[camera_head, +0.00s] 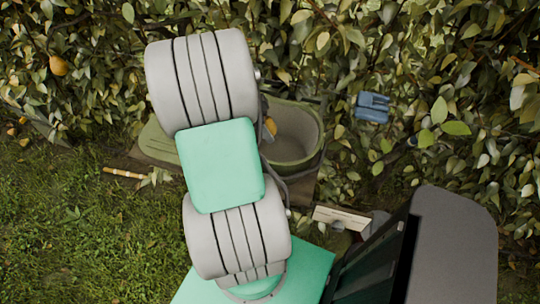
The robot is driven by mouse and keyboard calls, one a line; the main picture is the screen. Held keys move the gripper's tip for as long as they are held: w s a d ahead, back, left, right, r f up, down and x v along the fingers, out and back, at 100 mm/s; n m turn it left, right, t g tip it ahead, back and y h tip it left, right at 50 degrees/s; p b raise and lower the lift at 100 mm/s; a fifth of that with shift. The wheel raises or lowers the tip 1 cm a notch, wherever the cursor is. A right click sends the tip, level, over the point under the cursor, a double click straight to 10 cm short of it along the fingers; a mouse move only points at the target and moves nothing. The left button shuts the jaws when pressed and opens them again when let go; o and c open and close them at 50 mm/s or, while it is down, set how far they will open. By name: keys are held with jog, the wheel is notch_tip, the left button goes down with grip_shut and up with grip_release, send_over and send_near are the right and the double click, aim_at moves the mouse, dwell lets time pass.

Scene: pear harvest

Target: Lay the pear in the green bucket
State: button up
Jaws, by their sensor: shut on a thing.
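The green bucket (312,150) stands open in the middle of the head view, and part of its inside shows. Its left side is hidden behind my arm. A small part of a yellow-orange pear (270,126) shows between my arm and the bucket's left inner wall. I cannot tell whether this pear is held or lies in the bucket. My gripper is hidden behind my own grey and green arm links, so its fingers and their hold do not show.
Another pear (58,65) hangs in the leafy hedge at upper left. A green flat piece (158,146) lies left of the bucket on a brown board (302,188). A blue object (372,107) is at right among leaves. Open grass lies at lower left.

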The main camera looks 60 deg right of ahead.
aim_at(274, 155)
jog(key=shift+s+d+f+m, duration=0.1)
jog(key=shift+s+f+m, duration=0.2)
jog(key=shift+f, duration=0.35)
jog(key=shift+s+d+f+m, duration=0.1)
jog(key=shift+s+f+m, duration=0.1)
jog(key=shift+s+f, duration=0.3)
notch_tip(274, 155, down, 9)
jog(key=shift+w+r+p, duration=0.1)
jog(key=shift+w+p, duration=0.05)
jog(key=shift+p, duration=0.4)
jog(key=shift+f, duration=0.45)
jog(key=o, duration=1.7)
jog(key=shift+r, duration=0.1)
jog(key=shift+r, duration=0.2)
jog(key=shift+w+r, duration=0.25)
jog(key=shift+r, duration=0.05)
jog(key=b+v, duration=0.1)
jog(key=v, duration=1)
jog(key=shift+r+b, duration=0.1)
jog(key=shift+b, duration=0.2)
